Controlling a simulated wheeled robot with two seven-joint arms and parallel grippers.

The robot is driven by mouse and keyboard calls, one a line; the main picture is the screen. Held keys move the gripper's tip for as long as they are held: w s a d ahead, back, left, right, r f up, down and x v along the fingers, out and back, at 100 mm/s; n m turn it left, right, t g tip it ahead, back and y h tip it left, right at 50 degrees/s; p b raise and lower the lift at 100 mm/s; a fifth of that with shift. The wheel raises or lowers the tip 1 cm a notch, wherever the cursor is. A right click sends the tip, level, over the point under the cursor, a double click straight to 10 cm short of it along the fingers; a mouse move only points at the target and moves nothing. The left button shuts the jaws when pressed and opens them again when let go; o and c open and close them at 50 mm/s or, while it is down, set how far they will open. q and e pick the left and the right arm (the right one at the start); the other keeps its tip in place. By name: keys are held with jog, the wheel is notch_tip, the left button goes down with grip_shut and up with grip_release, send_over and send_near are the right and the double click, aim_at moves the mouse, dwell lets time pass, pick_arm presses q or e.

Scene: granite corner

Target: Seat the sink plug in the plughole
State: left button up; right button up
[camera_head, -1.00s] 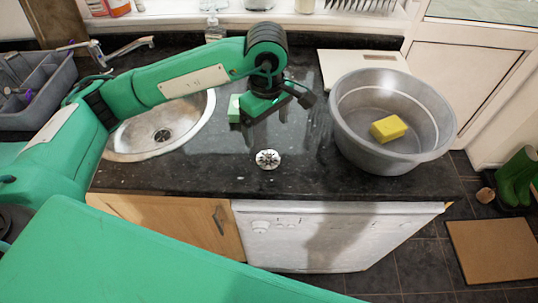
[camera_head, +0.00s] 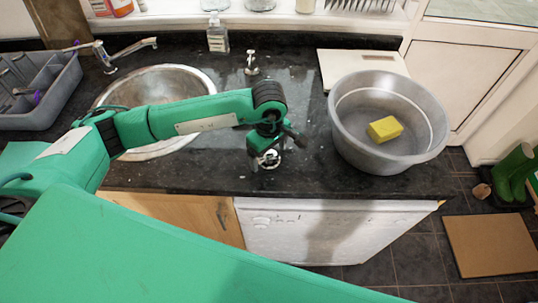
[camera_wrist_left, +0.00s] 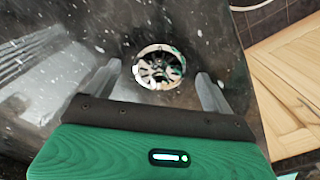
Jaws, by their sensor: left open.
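The sink plug (camera_head: 269,162), a round silver disc with a dark pattern, lies on the black worktop right of the sink, partly covered by my gripper in the head view. My left gripper (camera_head: 271,152) is open over it. In the left wrist view the plug (camera_wrist_left: 159,67) shows between and slightly beyond the two spread fingers (camera_wrist_left: 159,85), with space on both sides. The steel sink (camera_head: 165,82) is at the left; my arm crosses it and hides its plughole. My right gripper is not in view.
A grey basin (camera_head: 345,130) with a yellow sponge (camera_head: 384,129) stands to the right. The tap (camera_head: 125,48) and a grey rack (camera_head: 50,105) are at the left. A soap bottle (camera_head: 217,36) and a small metal fitting (camera_head: 251,65) stand behind. The worktop's front edge is close to the plug.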

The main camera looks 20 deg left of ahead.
aim_at(269, 153)
pick_arm(q)
jog(key=c, duration=1.2)
jog(key=shift+r, duration=0.5)
jog(key=shift+r+b, duration=2.35)
jog(key=shift+r, duration=7.2)
